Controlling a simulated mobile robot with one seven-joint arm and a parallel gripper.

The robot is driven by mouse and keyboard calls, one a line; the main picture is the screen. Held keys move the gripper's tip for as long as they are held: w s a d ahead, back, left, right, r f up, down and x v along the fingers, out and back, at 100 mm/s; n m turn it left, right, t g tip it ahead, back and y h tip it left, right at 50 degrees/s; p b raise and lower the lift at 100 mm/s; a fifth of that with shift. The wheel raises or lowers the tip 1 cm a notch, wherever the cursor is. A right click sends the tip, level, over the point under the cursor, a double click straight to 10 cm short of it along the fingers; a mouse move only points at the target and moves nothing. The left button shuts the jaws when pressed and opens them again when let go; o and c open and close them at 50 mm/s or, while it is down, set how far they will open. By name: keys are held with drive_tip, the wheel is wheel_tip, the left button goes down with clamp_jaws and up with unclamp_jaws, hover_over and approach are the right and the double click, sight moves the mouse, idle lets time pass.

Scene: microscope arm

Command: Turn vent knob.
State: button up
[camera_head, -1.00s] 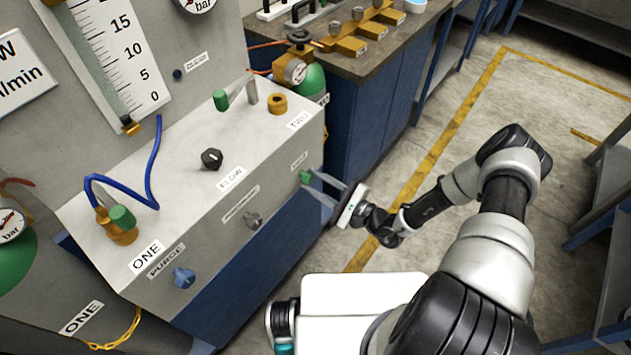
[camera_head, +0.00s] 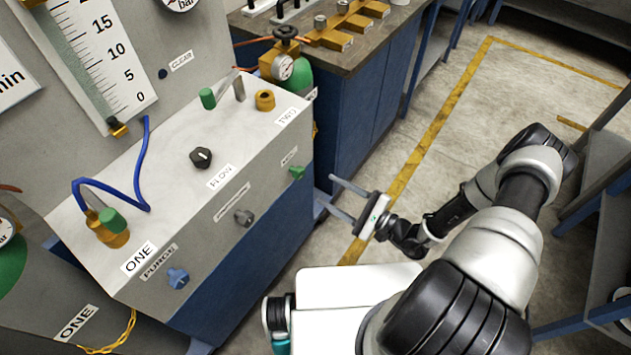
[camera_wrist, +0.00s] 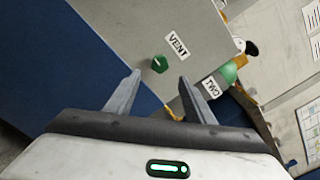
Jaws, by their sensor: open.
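The vent knob (camera_head: 297,172) is a small green knob on the front face of the grey panel box, at its right end. In the wrist view the green knob (camera_wrist: 159,63) sits beside the label VENT, beyond and between my fingertips. My gripper (camera_head: 333,195) is open and empty, to the right of the knob and apart from it. Its two fingers also show in the wrist view (camera_wrist: 160,78), spread with a gap between them.
The same box front carries a grey knob (camera_head: 244,217) and a blue PURGE knob (camera_head: 178,278). A black flow knob (camera_head: 201,157) is on top. A green cylinder with a gauge (camera_head: 284,67) stands behind the box. The floor (camera_head: 480,130) to the right is open.

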drive_tip(key=v, duration=0.8)
drive_tip(key=shift+d, duration=0.1)
